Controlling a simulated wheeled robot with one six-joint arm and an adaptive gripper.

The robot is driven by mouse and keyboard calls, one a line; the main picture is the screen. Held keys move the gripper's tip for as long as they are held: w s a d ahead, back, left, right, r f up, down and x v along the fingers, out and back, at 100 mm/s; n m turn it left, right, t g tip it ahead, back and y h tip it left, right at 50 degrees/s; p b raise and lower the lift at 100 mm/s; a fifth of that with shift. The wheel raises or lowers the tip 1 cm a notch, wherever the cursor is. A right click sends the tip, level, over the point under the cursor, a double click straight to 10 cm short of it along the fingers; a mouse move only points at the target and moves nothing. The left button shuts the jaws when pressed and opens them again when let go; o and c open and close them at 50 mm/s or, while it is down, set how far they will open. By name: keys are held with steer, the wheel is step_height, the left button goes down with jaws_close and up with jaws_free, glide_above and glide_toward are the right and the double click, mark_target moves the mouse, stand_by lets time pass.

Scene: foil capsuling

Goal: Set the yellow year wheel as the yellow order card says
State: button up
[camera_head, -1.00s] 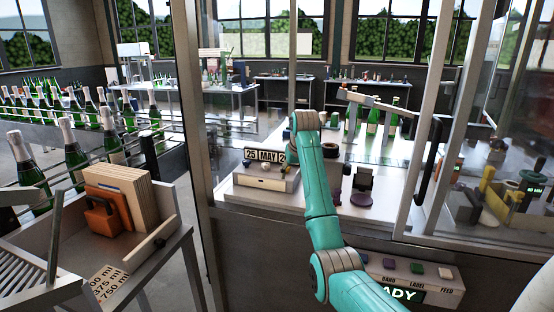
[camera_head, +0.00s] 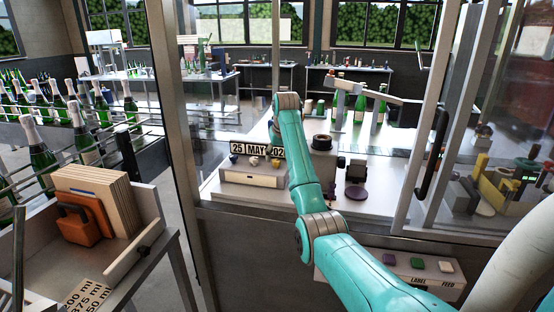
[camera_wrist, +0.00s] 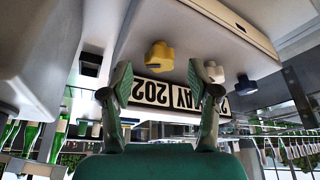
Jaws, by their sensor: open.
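The yellow year wheel (camera_wrist: 160,55) is a small lobed knob on the front of a pale unit. In the wrist view, which looks upside down, it lies just beyond and between the fingertips of my open gripper (camera_wrist: 160,84), apart from them. In the head view the yellow wheel (camera_head: 275,163) shows beside my arm, under the date plate (camera_head: 257,150), which reads "25 MAY 202"; the last digit is not visible. A white wheel (camera_wrist: 215,72) and a dark blue wheel (camera_wrist: 245,84) sit in the same row. I see no yellow order card. My gripper is hidden in the head view.
A glass panel with a dark handle (camera_head: 431,152) stands right of my arm. A button box (camera_head: 415,266) is at the bench's front.

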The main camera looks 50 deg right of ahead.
steer(key=shift+x, duration=0.95)
steer(key=c, duration=1.2)
steer(key=shift+o, duration=0.2)
steer(key=shift+s+n, duration=0.1)
steer(key=shift+n, duration=0.3)
steer(key=n+y, duration=0.1)
steer(key=n, duration=0.1)
steer(key=n+t, duration=0.1)
steer(key=n, duration=0.1)
steer(key=shift+d+n+y, duration=0.25)
steer(key=shift+n+y, duration=0.05)
steer(key=shift+y, duration=0.1)
steer(key=shift+d+n+y, duration=0.1)
steer(key=shift+n+y, duration=0.4)
steer(key=shift+n, duration=0.8)
steer(key=shift+d+n+y, duration=0.1)
steer(key=shift+n+y, duration=0.4)
steer(key=shift+n, duration=0.8)
